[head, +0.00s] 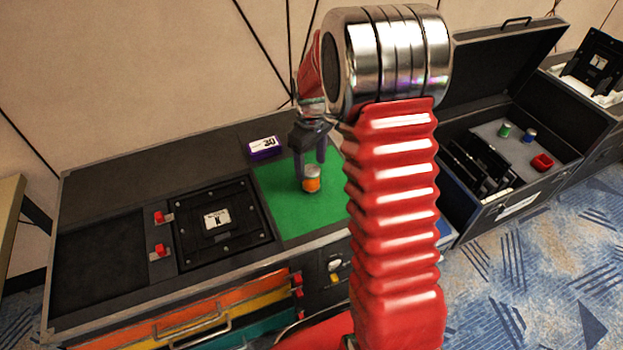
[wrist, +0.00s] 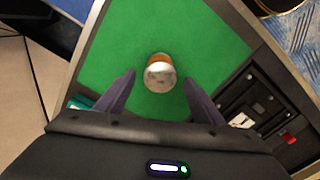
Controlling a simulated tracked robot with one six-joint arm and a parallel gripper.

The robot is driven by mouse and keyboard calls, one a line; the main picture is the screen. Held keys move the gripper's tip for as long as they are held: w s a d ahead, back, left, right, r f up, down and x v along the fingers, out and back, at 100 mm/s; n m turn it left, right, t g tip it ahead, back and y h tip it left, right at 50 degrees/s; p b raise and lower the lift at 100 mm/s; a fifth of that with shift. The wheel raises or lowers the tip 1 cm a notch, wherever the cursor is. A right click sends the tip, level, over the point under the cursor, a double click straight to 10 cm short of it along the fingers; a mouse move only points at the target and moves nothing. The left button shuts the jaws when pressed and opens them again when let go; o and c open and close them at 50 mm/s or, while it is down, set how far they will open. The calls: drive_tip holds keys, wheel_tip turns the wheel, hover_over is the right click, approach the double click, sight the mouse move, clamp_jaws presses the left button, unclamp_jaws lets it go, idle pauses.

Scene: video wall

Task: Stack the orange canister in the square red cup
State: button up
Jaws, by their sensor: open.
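The orange canister (head: 311,180) stands upright on a green mat (head: 276,212) on the black bench. It has an orange body and a pale silvery top. My gripper (head: 308,170) is open above the mat, with its fingers pointing down near the canister. In the wrist view the canister (wrist: 160,74) lies ahead of and between my open fingers (wrist: 160,88), with a gap on each side. The square red cup (head: 542,161) sits at the right, inside the open black case.
The open case (head: 520,190) also holds a green can (head: 505,129), a blue can (head: 529,135) and dark upright panels. A purple box (head: 264,147) stands at the mat's back left. A black panel with red switches (head: 218,222) lies left of the mat.

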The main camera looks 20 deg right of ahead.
drive_tip(key=shift+f, duration=1.25)
drive_tip(key=shift+c, duration=0.6)
drive_tip(key=c, duration=1.1)
drive_tip(key=shift+r, duration=0.1)
wheel_tip(320, 180, up, 10)
drive_tip(key=shift+f, duration=0.1)
